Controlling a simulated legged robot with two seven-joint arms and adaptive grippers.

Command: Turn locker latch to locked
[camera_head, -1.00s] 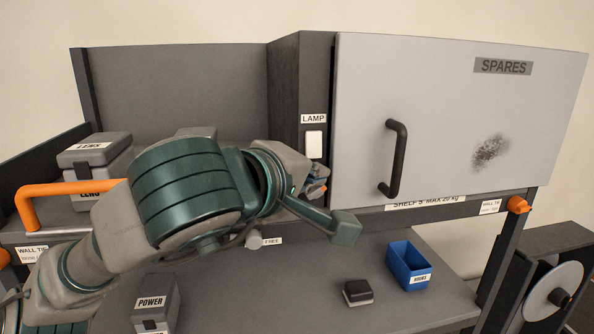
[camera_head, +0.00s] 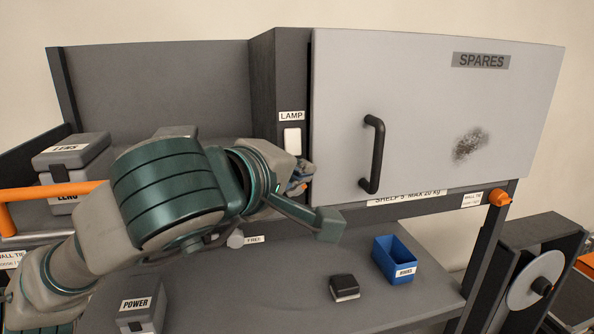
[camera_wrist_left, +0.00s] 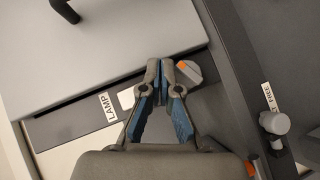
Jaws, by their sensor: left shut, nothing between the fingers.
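My left gripper (camera_head: 301,180) is at the lower front of the locker, just below the lamp switch, its fingertips partly hidden by my arm. In the left wrist view my left gripper (camera_wrist_left: 167,66) is shut and empty. A grey knob with an orange mark (camera_wrist_left: 188,72) is right beside its fingertips; I cannot tell whether they touch. This knob is hidden in the head view. The grey locker door (camera_head: 420,120) is closed, with a black handle (camera_head: 375,155). A round knob (camera_head: 236,240) by a FREE label is lower; it also shows in the wrist view (camera_wrist_left: 274,122). My right gripper is out of view.
A white lamp switch (camera_head: 292,141) sits beside the door. A blue bin (camera_head: 394,262) and a small black-topped block (camera_head: 344,287) are on the lower shelf. Grey cases (camera_head: 72,155) and an orange rail (camera_head: 50,190) are at the left, and a POWER box (camera_head: 138,303) is below.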

